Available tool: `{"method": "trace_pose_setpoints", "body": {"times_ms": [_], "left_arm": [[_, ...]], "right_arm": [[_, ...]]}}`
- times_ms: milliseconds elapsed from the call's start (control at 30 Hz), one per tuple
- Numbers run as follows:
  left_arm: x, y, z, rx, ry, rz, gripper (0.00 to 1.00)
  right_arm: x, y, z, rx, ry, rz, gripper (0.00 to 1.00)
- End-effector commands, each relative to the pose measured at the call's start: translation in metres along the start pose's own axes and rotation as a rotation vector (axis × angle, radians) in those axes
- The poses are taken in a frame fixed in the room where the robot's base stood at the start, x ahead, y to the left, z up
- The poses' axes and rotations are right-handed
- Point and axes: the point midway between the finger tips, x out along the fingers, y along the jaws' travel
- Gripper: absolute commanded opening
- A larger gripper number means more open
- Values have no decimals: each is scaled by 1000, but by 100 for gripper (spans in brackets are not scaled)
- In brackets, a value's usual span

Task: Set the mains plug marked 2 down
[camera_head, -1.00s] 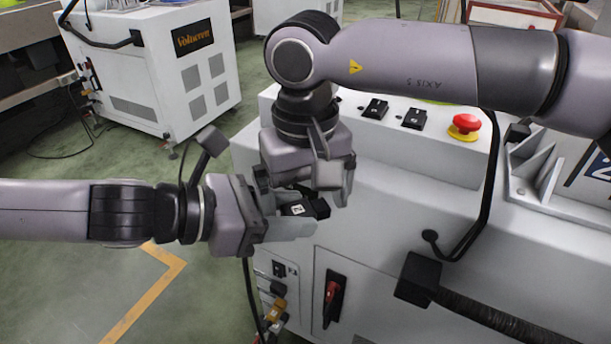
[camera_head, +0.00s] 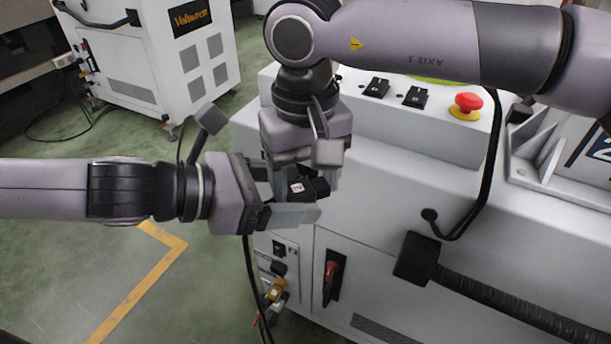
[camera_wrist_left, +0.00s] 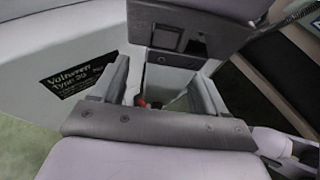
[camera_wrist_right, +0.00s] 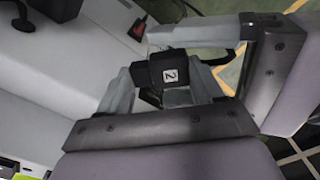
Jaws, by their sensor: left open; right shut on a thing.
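The mains plug marked 2 (camera_head: 299,188) is a black block with a white label reading 2. It is between the fingers of my right gripper (camera_head: 306,178), which is shut on it and points down in the head view. The plug and its label also show in the right wrist view (camera_wrist_right: 165,70). My left gripper (camera_head: 284,200) comes in from the left, close beside the plug, with its fingers apart. Its open fingers show in the left wrist view (camera_wrist_left: 162,95). I cannot tell whether they touch the plug.
A white machine cabinet (camera_head: 390,215) stands below and right of the grippers, with a red emergency button (camera_head: 467,105) and black switches (camera_head: 376,88) on top. A red-handled switch (camera_head: 331,275) is on its front. Cables hang below the left gripper. Green floor (camera_head: 60,260) lies left.

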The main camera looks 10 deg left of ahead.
Motion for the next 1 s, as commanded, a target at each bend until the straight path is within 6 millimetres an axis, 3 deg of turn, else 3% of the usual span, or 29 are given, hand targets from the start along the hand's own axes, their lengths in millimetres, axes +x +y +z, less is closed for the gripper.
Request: {"method": "trace_pose_setpoints", "body": {"times_ms": [500,1000], "left_arm": [[-54,1,1,2,-1,4,74],[-73,-1,-1,-10,3,-2,74]], "right_arm": [[0,0,0,0,0,0,36],[0,0,0,0,0,0,36]]}}
